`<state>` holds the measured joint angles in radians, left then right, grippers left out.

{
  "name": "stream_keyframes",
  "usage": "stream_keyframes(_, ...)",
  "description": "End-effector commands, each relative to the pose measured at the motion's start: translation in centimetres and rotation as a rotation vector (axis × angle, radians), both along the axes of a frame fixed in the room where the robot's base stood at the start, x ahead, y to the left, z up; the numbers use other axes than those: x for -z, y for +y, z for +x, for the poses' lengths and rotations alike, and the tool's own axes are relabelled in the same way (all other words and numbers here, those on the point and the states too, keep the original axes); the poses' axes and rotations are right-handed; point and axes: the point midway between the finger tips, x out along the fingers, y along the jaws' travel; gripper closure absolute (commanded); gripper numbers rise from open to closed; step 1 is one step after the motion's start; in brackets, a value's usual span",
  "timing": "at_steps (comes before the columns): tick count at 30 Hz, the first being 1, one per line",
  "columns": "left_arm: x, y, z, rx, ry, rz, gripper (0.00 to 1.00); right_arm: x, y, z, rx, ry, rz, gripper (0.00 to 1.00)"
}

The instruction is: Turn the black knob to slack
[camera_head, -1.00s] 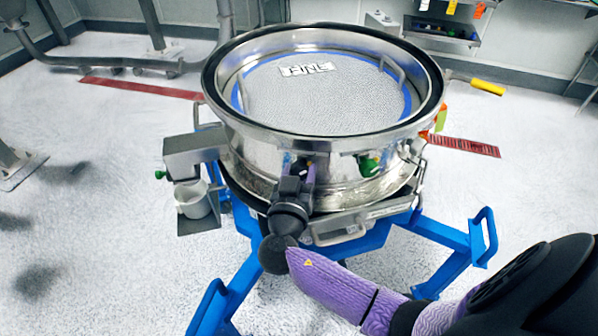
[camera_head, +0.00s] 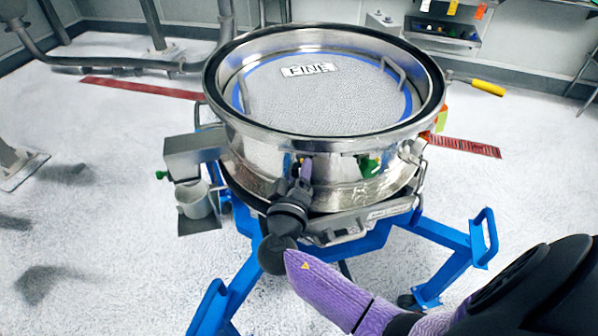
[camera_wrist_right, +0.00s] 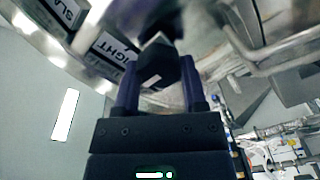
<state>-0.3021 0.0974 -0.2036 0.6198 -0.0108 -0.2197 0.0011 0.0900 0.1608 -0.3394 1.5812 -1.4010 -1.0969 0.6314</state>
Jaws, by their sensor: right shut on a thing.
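The black knob (camera_wrist_right: 158,64) sits low on the front of the sifter, between the two dark purple fingers of my right gripper (camera_wrist_right: 157,85). The right gripper is shut on it. In the head view, my right gripper (camera_head: 305,170) reaches up to the sifter's steel side from below, and its fingers and wrist hide most of the knob. A label starting "SL" (camera_wrist_right: 67,13) is at the upper left of the wrist view. A label ending in "IGHT" (camera_wrist_right: 116,50) is just left of the knob. My left gripper is not in view.
The round steel sifter (camera_head: 250,150) has a mesh top with a "FINE" label (camera_head: 308,69). It stands on a blue frame (camera_head: 445,235) with legs spreading out.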

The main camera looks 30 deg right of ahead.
Motion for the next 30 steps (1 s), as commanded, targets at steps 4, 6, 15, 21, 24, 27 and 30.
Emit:
stream_keyframes(4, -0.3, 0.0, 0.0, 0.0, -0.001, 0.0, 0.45, -0.1, 0.1, 0.1, -0.002, 0.092, -0.099, 1.0)
stream_keyframes(6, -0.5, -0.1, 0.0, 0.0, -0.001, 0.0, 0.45, -0.1, 0.1, 0.1, -0.002, 0.138, -0.146, 1.0)
stream_keyframes(15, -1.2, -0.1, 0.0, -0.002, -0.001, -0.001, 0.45, 0.0, 0.1, 0.1, -0.002, 0.325, -0.344, 1.0)
stream_keyframes(21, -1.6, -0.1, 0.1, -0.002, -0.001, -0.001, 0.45, 0.1, 0.1, 0.1, -0.002, 0.426, -0.45, 1.0)
stream_keyframes(24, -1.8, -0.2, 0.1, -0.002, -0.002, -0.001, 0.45, 0.1, 0.1, 0.1, -0.001, 0.466, -0.493, 1.0)
stream_keyframes(27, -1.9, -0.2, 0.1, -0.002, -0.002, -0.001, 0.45, 0.1, 0.1, 0.1, -0.002, 0.498, -0.527, 1.0)
stream_keyframes(30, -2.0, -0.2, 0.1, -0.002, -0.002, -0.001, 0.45, 0.2, 0.1, 0.1, -0.001, 0.522, -0.552, 1.0)
